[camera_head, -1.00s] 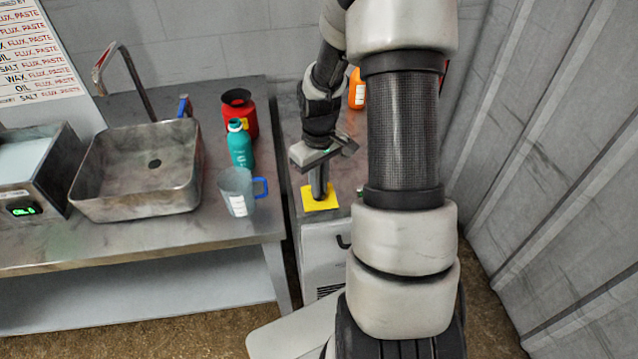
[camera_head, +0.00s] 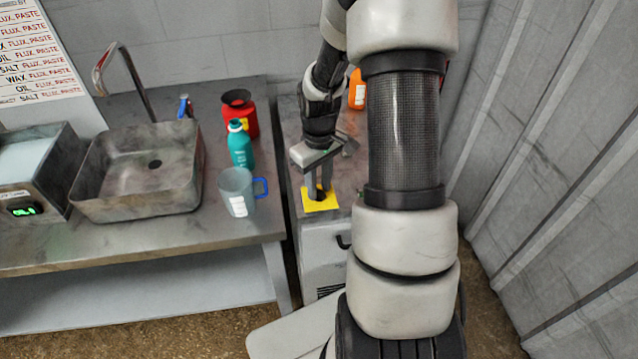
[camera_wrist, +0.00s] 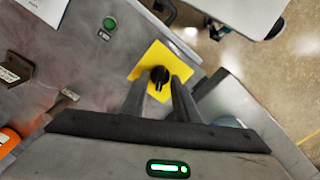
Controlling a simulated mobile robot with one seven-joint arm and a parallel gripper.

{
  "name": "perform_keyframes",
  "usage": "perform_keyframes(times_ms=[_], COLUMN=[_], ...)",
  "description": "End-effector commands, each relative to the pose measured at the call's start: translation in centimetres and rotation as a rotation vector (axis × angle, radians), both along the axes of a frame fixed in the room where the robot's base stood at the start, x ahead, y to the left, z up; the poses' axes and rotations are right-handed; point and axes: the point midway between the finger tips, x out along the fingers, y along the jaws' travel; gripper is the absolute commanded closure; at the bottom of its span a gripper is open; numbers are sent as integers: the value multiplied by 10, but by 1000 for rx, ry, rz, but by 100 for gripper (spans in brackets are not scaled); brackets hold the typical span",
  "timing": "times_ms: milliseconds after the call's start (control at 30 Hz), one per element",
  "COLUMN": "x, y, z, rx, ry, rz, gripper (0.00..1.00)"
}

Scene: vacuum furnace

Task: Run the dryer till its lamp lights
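A black knob (camera_wrist: 159,75) stands on a yellow square plate (camera_wrist: 147,61) on top of the grey cabinet (camera_head: 318,246). The plate also shows in the head view (camera_head: 322,203). My gripper (camera_wrist: 161,82) points down at the knob, with one finger on each side of it. The fingers are apart, and a gap seems to show between them and the knob; contact is not clear. A round green lamp or button (camera_wrist: 109,23) with a small label sits on the same surface. I cannot tell whether it is lit.
Left of the cabinet, a metal bench carries a clear jug (camera_head: 236,190), a teal bottle (camera_head: 239,148), a red container (camera_head: 240,112) and a square basin (camera_head: 137,207). An orange bottle (camera_head: 356,90) stands behind my arm. A corrugated wall (camera_head: 560,170) closes the right side.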

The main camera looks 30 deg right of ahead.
Motion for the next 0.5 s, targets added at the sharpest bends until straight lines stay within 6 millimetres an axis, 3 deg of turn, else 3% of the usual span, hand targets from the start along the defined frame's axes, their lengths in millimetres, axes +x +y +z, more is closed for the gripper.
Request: perform_keyframes(times_ms=[233, 500], x=[1, 1], y=[-1, -1], z=[19, 83], rx=[-1, -3], ry=[-2, -5], rz=[-3, -1], gripper=[73, 73])
